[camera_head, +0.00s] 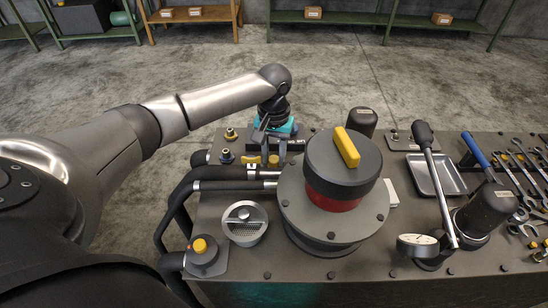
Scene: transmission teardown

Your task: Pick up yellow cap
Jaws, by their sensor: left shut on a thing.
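My left gripper (268,147) reaches in from the upper left and points down at the back left of the workbench. It is shut on a small yellow cap (273,160), which is partly hidden by the fingers. Another small yellow piece (251,159) shows just left of it, near the black hoses. I cannot tell whether the held cap is clear of what is under it. My right gripper is not in view.
A large dark round housing (330,215) with a yellow bar (346,147) on its lid stands right of the gripper. A yellow-topped fitting (200,245) sits front left. A metal tray (436,174), a long lever (435,180) and several wrenches (520,165) occupy the right.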

